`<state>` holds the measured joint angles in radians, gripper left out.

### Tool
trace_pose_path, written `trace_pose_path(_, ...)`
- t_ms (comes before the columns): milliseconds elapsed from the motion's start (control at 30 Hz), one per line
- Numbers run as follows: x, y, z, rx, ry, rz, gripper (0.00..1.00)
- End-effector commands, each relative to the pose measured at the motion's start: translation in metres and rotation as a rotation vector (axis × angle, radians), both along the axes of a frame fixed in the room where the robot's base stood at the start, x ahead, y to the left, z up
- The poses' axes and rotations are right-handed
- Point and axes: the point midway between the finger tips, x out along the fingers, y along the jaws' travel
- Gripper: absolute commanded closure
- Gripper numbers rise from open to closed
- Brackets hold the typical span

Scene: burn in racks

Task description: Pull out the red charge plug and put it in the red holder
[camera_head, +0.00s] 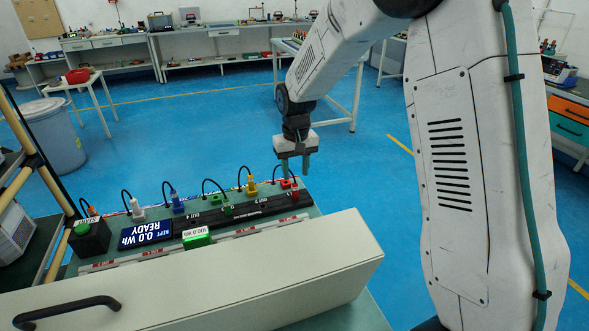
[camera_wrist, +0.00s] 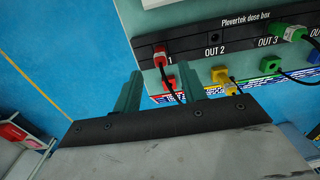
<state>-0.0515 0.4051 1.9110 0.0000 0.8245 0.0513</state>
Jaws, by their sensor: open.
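The red charge plug (camera_wrist: 159,59) sits in the OUT 1 socket at the end of the black dose box (camera_wrist: 215,40); its dark cable runs toward my gripper. In the head view the plug (camera_head: 295,194) is at the box's right end. A red block, apparently the red holder (camera_wrist: 170,98), is partly hidden behind my fingers in the wrist view; it also shows in the head view (camera_head: 286,184). My gripper (camera_wrist: 162,82) is open and empty, with the plug just beyond the gap between its fingertips. In the head view my gripper (camera_head: 295,170) hangs above that end of the bench.
A green plug (camera_wrist: 294,34) sits in OUT 3. Yellow (camera_wrist: 220,74) and green (camera_wrist: 273,63) holders stand beside the box. White (camera_head: 136,209) and blue (camera_head: 178,204) plugs stand farther left. A large pale case (camera_head: 230,270) lies in front.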

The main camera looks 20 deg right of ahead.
Motion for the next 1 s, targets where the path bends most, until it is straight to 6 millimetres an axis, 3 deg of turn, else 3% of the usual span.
trace_pose_path(600,0.002,0.0,-0.075,0.0,0.002,0.0,0.58)
trace_pose_path(1000,0.002,0.0,-0.081,0.0,0.001,0.0,0.61)
